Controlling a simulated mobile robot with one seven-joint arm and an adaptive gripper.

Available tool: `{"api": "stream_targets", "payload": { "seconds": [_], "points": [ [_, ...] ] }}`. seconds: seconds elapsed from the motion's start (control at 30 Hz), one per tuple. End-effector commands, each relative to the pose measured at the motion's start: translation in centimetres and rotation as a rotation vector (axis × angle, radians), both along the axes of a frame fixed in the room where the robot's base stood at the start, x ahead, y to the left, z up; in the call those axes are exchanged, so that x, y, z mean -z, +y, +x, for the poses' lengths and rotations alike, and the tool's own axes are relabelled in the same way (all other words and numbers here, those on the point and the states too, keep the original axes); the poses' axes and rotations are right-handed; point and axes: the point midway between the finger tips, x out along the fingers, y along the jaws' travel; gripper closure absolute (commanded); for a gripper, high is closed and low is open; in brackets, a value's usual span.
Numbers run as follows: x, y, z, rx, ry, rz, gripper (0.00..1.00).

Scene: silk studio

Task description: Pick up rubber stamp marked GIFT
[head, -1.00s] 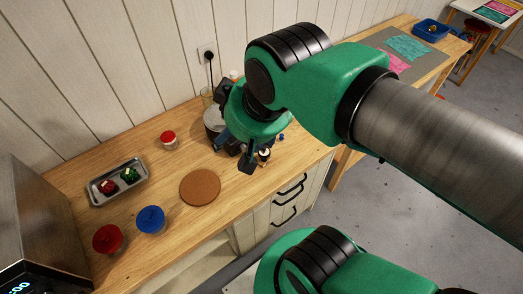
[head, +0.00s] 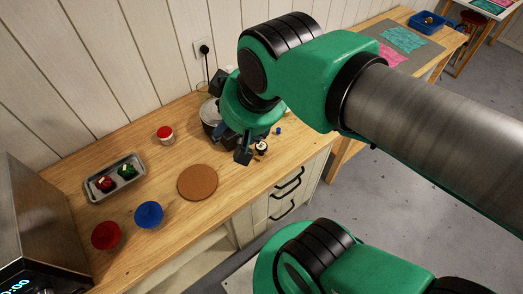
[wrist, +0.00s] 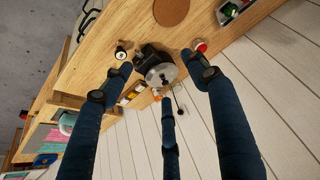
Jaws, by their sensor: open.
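A small round dark-and-white item (head: 261,147) stands on the wooden counter just right of my gripper. It may be the rubber stamp, but I can read no GIFT marking. In the wrist view a similar small item (wrist: 121,53) with a pale ring shows beside the left finger's tip. My gripper (head: 238,146) is open and empty above the counter, with its fingers spread wide in the wrist view (wrist: 160,78). In the head view my arm hides part of the counter around it.
A metal pot (head: 209,112) stands behind my gripper. A cork mat (head: 197,183), a red-lidded jar (head: 165,134), a metal tray (head: 126,163) with red and green items, a blue bowl (head: 149,215) and a red bowl (head: 106,236) lie left. A small blue item (head: 278,131) lies right.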

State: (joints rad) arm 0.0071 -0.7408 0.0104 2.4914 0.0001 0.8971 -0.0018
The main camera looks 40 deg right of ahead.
Motion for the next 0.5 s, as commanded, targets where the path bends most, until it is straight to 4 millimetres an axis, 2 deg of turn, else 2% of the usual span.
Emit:
{"api": "stream_targets", "payload": {
  "seconds": [0.27,0.5],
  "points": [
    [1.6,-2.1,3.3,0.051,0.086,-0.002,0.41],
    [5.4,-6.0,7.4,0.124,0.208,0.005,0.41]
  ]
}}
